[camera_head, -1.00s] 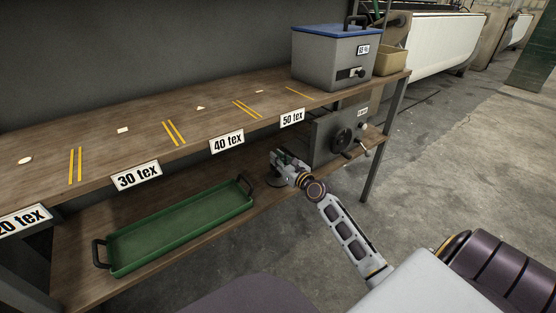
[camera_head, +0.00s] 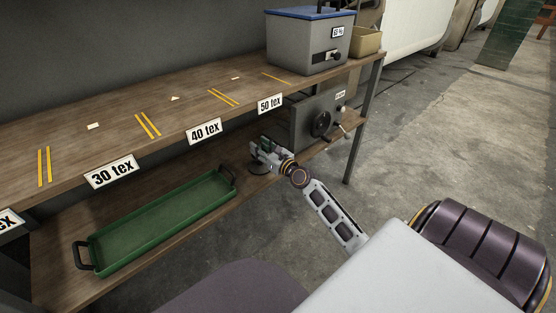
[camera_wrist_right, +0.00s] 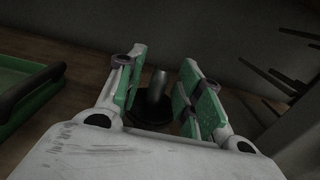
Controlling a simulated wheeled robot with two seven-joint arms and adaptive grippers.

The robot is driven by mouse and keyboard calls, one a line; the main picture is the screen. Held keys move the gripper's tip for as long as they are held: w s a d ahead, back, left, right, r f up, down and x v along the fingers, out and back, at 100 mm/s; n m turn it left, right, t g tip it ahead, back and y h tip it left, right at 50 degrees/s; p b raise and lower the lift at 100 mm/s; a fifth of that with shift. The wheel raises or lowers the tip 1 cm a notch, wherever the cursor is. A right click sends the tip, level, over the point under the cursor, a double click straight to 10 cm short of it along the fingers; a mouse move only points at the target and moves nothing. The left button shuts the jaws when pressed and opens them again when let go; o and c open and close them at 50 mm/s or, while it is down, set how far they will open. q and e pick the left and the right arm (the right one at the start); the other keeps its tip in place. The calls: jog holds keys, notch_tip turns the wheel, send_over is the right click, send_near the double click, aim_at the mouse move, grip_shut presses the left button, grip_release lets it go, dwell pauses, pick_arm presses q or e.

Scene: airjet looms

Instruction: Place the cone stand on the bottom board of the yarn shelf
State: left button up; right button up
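The cone stand, a dark round base with a grey upright peg (camera_wrist_right: 157,88), is between the fingers of my right gripper (camera_wrist_right: 160,85) in the right wrist view. The fingers are apart, with a visible gap on each side of the peg. In the head view my right gripper (camera_head: 264,151) is over the bottom board (camera_head: 160,166) of the yarn shelf, and the stand's dark base (camera_head: 258,168) shows just below it. The base appears to rest on the board. The peg is hidden there by the gripper. My left gripper is not in view.
A green tray (camera_head: 160,222) with black handles lies on the bottom board to the left. A grey machine with a dial and levers (camera_head: 318,118) stands right of the gripper. The labelled top board (camera_head: 190,108) overhangs, carrying a blue-lidded box (camera_head: 305,42).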

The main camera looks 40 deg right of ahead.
jog(key=shift+s, duration=1.1)
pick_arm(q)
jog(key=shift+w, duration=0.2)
pick_arm(e)
jog(key=s, duration=0.8)
jog(key=shift+s+d, duration=0.3)
jog(key=shift+d, duration=0.1)
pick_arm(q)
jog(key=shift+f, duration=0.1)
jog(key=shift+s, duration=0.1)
